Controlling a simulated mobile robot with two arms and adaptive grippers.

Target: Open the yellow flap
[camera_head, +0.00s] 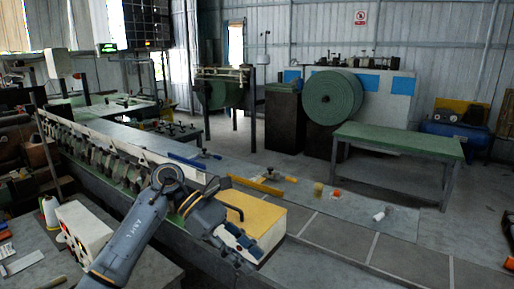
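A narrow yellow flap-like bar (256,186) lies along the conveyor bed in the middle of the view, with a small knob fitting (272,175) just behind it. Nearer to me is a pale box with a flat yellow top (254,212); I cannot tell for sure which of the two yellow parts is the flap. My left arm comes in from the lower left and bends down over the machine. My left gripper (239,246) is at the near left side of the yellow-topped box and hides part of it. Its finger opening is too small to judge. My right gripper is not in view.
A blue bar (186,160) lies further back on the bed. A small yellow block (318,188), an orange piece (336,194) and a white cylinder (379,215) sit to the right. A green-topped table (398,140) stands behind. A white control box (82,228) is at left.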

